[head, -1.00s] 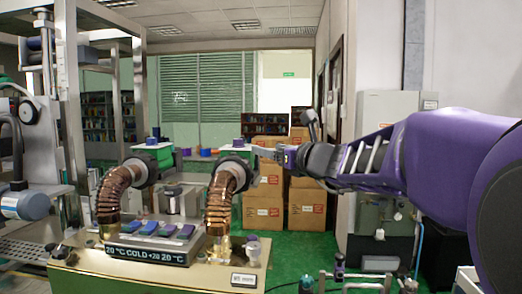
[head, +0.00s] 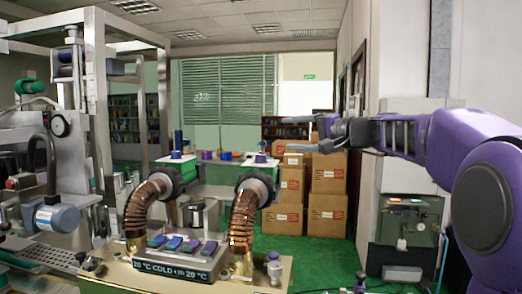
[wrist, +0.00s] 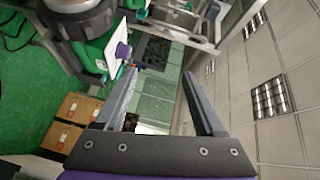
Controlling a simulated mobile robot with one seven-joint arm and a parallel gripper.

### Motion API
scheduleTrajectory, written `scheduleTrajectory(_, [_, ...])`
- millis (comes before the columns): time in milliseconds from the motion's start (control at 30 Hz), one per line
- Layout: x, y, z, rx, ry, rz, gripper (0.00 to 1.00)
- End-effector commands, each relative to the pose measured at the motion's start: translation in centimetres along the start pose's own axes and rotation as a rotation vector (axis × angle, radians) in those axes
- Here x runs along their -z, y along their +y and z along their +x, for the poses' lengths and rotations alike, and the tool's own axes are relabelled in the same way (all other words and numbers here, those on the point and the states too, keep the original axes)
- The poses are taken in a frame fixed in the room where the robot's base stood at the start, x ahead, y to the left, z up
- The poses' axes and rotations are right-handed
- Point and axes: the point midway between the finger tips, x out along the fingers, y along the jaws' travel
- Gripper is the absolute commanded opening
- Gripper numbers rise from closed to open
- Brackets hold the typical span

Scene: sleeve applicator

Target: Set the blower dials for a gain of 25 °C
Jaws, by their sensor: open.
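The blower unit (head: 180,283) stands low in the head view, with two ribbed copper hoses (head: 142,213) rising to dark round ends. Its front display (head: 170,270) reads "20 °C COLD +20 20 °C". A row of blue and purple keys (head: 175,243) sits above the display. My gripper (head: 312,135) is open and empty, up and right of the blower, touching nothing. Its open fingers show in the wrist view (wrist: 160,78).
A metal-framed machine (head: 60,150) stands at the left. A table (head: 215,178) with coloured items is behind the blower. Stacked cartons (head: 327,200) stand on the green floor beyond my gripper. A grey cabinet (head: 405,225) is at the right.

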Motion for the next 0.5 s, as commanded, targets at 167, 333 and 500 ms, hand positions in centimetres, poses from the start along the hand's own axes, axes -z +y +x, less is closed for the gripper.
scheduleTrajectory(167, [1.3, -0.4, -0.2, -0.047, -0.078, -0.422, 0.71])
scheduleTrajectory(333, [2.5, 0.0, -0.7, -0.085, -0.168, -0.817, 0.71])
scheduleTrajectory(500, [3.5, 0.7, -1.3, -0.107, -0.261, -1.151, 0.71])
